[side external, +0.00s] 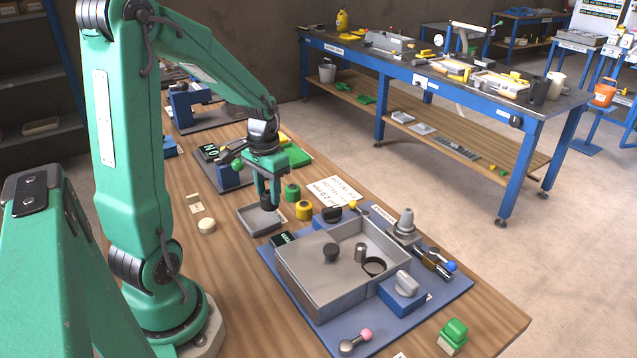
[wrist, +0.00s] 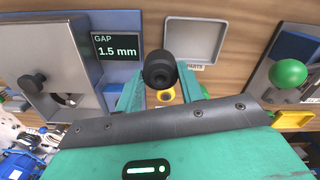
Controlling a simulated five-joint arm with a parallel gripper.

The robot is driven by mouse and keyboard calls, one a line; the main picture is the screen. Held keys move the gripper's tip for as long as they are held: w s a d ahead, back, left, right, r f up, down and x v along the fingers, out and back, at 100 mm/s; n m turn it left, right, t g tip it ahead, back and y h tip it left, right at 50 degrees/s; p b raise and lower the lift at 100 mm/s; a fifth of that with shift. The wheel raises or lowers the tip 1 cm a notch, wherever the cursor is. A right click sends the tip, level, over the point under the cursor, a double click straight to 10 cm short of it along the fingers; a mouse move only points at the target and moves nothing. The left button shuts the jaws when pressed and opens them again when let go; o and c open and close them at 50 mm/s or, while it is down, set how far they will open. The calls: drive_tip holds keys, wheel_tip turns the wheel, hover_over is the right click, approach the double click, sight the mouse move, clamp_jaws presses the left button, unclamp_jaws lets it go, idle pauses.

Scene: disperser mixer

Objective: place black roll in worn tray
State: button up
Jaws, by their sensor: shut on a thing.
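My gripper (side external: 268,196) is shut on the black roll (wrist: 160,70), which sits between the two fingers in the wrist view. In the side view the roll's dark end (side external: 267,206) shows at the fingertips, over or just in front of the shallow grey worn tray (side external: 254,222); its exact height is hard to tell. The tray (wrist: 190,36) also shows in the wrist view, up and right of the roll, and its inside looks empty. A PARTS label lies along its near edge.
A yellow roll (side external: 303,211) and a green roll (side external: 292,191) stand right of the tray. A large grey open-topped box (side external: 310,295) on a blue mat lies nearer the camera. A GAP display (wrist: 117,46) reads 1.5 mm. Small beige pieces (side external: 207,226) lie left of the tray.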

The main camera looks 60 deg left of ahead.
drive_tip(key=a+f, duration=0.1)
drive_tip(key=a, duration=0.1)
drive_tip(key=a+f, duration=0.1)
drive_tip(key=a, duration=0.1)
drive_tip(key=s+a+f, duration=0.1)
drive_tip(key=a, duration=0.1)
drive_tip(key=shift+f, duration=0.35)
drive_tip(key=shift+f, duration=0.15)
drive_tip(key=shift+f, duration=1.85)
drive_tip(key=shift+f, duration=0.1)
drive_tip(key=o, duration=1)
wheel_tip(320, 180, up, 12)
